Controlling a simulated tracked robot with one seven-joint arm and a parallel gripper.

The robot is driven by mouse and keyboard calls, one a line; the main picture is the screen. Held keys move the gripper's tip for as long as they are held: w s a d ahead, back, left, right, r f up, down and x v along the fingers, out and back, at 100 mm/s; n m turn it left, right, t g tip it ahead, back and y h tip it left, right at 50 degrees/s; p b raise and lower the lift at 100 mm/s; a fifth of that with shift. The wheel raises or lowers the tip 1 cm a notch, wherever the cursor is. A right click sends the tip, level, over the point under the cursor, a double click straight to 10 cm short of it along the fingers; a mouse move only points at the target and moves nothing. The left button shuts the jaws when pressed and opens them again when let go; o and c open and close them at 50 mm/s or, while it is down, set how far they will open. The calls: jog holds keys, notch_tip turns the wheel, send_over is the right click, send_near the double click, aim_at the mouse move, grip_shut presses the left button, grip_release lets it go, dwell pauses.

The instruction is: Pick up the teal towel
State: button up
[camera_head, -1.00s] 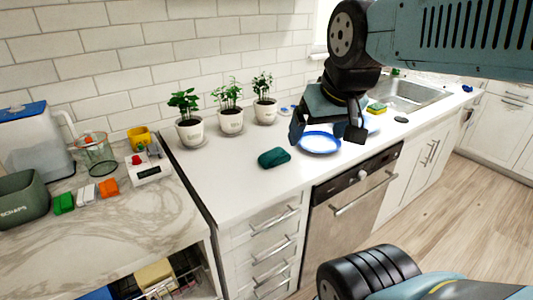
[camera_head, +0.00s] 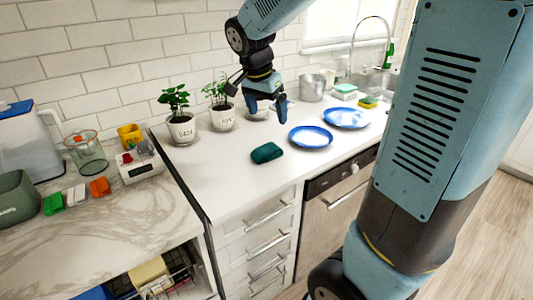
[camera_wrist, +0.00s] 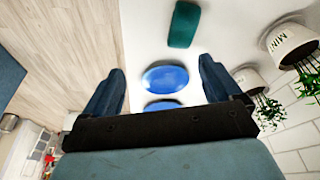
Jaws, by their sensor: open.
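The teal towel (camera_head: 266,153) is a small folded bundle lying on the white counter, left of the blue plates. In the wrist view the towel (camera_wrist: 184,25) lies at the top, beyond my fingertips. My gripper (camera_head: 268,108) is open and empty, pointing down above the counter, behind the towel in the head view. In the wrist view my gripper (camera_wrist: 162,82) has its two fingers wide apart, with a blue plate showing between them. Nothing covers the towel in either view.
Blue plates (camera_head: 311,137) (camera_head: 346,118) lie right of the towel. Potted plants (camera_head: 181,128) (camera_head: 222,118) stand along the back wall, and a third pot is partly hidden by my gripper. The counter's front edge (camera_head: 243,212) is near the towel. Bare counter surrounds the towel.

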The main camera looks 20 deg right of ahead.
jog(key=w+a+f+m+h, duration=0.1)
jog(key=w+a+f+m, duration=0.2)
jog(key=w+f, duration=0.25)
send_near(264, 148)
jog(key=shift+m+g, duration=0.3)
jog(key=x, duration=0.5)
jog(key=shift+w+d+r, duration=0.1)
jog(key=shift+w, duration=0.25)
jog(key=shift+x, duration=2.6)
jog(key=shift+h, duration=0.3)
jog(key=c, duration=1.2)
